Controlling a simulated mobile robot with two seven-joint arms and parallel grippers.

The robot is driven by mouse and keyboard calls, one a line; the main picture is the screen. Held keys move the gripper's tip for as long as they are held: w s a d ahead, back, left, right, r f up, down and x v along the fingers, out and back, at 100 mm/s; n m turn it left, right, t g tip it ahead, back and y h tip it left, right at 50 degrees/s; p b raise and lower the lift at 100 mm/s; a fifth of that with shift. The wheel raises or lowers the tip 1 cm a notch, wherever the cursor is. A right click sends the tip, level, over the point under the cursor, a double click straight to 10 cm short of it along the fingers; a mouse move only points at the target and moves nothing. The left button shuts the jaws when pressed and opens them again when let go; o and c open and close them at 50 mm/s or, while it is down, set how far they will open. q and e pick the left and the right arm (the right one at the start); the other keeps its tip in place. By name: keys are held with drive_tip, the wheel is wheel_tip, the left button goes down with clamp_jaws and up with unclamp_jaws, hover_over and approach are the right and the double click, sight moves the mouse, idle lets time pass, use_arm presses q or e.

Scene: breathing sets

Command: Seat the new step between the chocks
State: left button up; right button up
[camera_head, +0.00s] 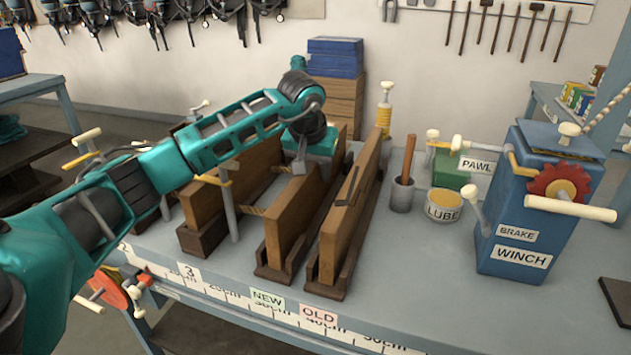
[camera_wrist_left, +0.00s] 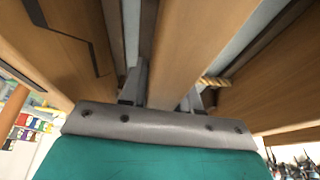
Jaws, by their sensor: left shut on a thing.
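The new step (camera_head: 288,215) is a plain wooden board on edge in the dark rack (camera_head: 292,262) behind the NEW label (camera_head: 267,299). My left gripper (camera_head: 302,160) comes down on its far part, shut on it. In the left wrist view the board (camera_wrist_left: 190,40) passes between the fingers (camera_wrist_left: 162,88). The old step (camera_head: 345,215), with a dark crack, stands in the rack (camera_head: 340,275) by the OLD label (camera_head: 318,315). Left of these, another wooden board (camera_head: 205,203) stands by a grey post (camera_head: 229,205) and rope (camera_head: 250,210). I cannot clearly make out the chocks. My right gripper is not in view.
The blue winch (camera_head: 515,240), lube tin (camera_head: 443,205), grey cup with a handle (camera_head: 402,192) and green pawl box (camera_head: 450,170) stand on the right of the bench. Blue and wooden blocks (camera_head: 335,75) are stacked behind.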

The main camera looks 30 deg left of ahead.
use_arm(q)
clamp_jaws()
drive_tip(key=shift+r, duration=0.25)
